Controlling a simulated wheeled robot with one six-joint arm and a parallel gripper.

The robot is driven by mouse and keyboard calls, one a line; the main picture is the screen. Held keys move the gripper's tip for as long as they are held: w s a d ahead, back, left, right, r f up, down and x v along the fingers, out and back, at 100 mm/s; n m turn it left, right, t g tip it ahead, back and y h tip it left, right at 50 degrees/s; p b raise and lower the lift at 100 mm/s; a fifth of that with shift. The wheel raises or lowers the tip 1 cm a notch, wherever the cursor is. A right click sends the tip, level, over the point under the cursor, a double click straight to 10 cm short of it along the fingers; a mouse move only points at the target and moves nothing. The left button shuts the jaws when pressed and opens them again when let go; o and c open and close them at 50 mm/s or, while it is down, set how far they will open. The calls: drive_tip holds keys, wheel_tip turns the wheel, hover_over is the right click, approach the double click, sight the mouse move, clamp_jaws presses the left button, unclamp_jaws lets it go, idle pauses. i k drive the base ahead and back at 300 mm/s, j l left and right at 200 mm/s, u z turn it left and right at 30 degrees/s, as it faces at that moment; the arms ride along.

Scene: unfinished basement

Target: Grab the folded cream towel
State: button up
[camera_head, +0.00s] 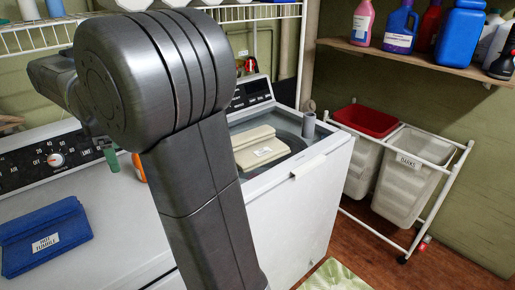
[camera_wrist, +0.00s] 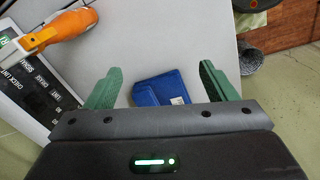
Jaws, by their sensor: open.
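In the head view my arm hides most of the gripper and the gap between the machines.
The blue towel (camera_head: 45,238) lies on the left machine. An orange-handled object (camera_wrist: 62,28) is near the control panel. A grey cup (camera_head: 308,125) stands right of the cream towel. A shelf (camera_head: 400,60) with bottles and a hamper cart (camera_head: 440,150) are at the right.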

sight(255, 147)
drive_tip(key=i+l+z, duration=0.2)
drive_tip(key=i+l, duration=0.3)
drive_tip(key=i+l+z, duration=0.15)
drive_tip(key=i+l, duration=0.25)
drive_tip(key=i, duration=0.2)
